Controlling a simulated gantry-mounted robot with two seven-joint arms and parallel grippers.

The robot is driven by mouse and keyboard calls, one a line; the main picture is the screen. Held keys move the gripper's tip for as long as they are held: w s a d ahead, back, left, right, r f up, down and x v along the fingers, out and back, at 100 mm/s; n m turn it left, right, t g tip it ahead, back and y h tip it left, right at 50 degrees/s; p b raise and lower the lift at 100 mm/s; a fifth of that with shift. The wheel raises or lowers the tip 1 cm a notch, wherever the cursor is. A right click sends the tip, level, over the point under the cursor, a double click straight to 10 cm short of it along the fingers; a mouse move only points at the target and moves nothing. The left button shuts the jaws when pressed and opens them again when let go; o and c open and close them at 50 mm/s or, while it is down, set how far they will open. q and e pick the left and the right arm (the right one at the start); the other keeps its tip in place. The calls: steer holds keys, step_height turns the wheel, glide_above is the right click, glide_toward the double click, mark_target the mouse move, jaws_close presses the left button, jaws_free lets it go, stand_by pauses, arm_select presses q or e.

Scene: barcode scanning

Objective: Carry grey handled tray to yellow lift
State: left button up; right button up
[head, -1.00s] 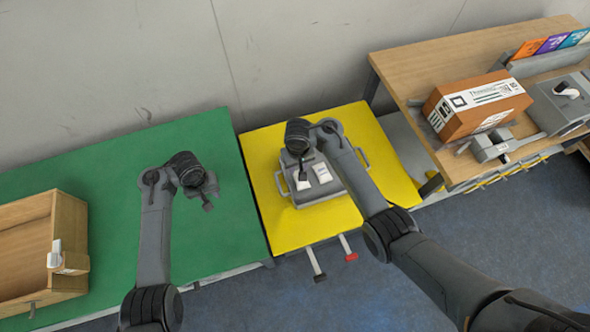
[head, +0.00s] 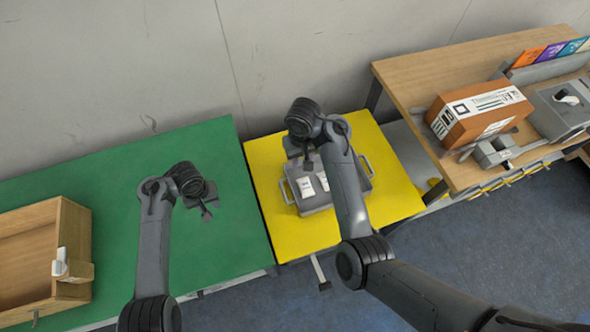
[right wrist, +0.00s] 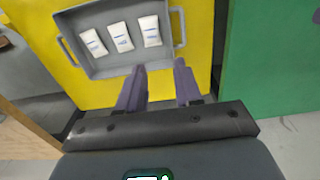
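The grey handled tray (head: 330,201) sits on the yellow lift (head: 276,229), with a handle at each side. In the right wrist view the tray (right wrist: 99,69) holds three white packets (right wrist: 121,37). My right gripper (right wrist: 160,73) is open, its two fingers apart and empty, just short of the tray's near edge in that view. In the head view the right arm covers part of the tray. My left gripper (head: 206,207) hangs over the green table (head: 115,166), away from the tray; its finger opening is too small to tell.
A wooden box (head: 73,231) with a white device on its side stands on the green table at left. A wooden bench (head: 420,80) at right carries a brown carton (head: 478,112) and grey equipment (head: 562,108). Small-handled levers show at the lift's front edge (head: 321,274).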

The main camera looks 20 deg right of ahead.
steer(key=shift+r, duration=0.7)
steer(key=shift+d+f, duration=0.1)
